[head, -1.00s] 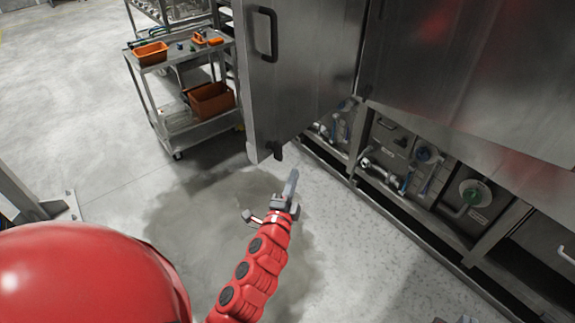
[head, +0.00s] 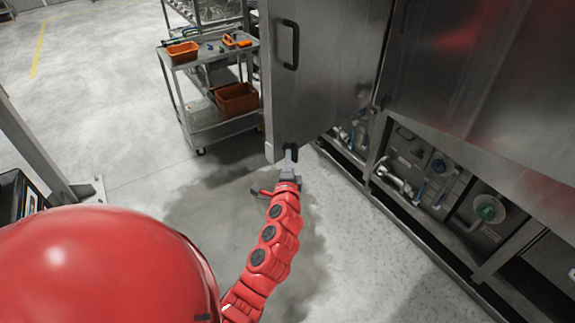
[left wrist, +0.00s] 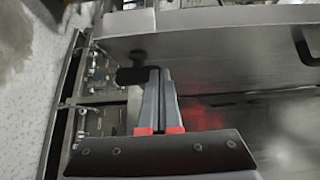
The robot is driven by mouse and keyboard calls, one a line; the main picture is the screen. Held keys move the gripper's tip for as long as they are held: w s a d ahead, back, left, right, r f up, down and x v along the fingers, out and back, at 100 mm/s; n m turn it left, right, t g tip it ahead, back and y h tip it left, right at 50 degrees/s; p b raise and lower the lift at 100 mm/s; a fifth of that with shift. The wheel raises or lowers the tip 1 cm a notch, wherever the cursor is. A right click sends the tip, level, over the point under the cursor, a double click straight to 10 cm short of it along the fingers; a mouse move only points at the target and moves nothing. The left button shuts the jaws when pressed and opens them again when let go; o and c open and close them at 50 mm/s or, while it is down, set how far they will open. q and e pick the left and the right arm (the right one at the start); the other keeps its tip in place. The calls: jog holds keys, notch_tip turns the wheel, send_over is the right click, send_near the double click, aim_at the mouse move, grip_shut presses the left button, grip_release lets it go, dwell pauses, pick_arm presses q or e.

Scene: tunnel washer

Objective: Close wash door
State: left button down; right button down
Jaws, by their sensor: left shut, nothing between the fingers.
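The wash door (head: 332,65) is a grey steel panel standing open, swung out from the washer front, with a dark bar handle (head: 291,45) on its face. A small dark latch (head: 291,147) sits at its lower edge. My left gripper (head: 289,160) is shut and empty, its tips at or very near that latch in the head view. In the left wrist view the shut fingers (left wrist: 159,75) point at the door's lower edge (left wrist: 215,45), beside the dark latch (left wrist: 134,76). I cannot tell whether they touch. My right gripper is not in view.
A steel cart (head: 214,127) with orange bins stands left of the door. The washer body (head: 485,80) fills the right, with pipes and valves (head: 410,165) below it. The concrete floor in front is clear, with a damp patch (head: 215,225).

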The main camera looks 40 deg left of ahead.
aim_at(279, 142)
pick_arm(q)
jog(key=a+p, duration=0.1)
jog(key=a, duration=0.1)
jog(key=w+a, duration=0.1)
jog(key=a, duration=0.1)
jog(key=shift+r+p, duration=0.1)
jog(key=shift+p, duration=0.3)
jog(key=shift+w, duration=0.15)
jog(key=shift+a, duration=0.15)
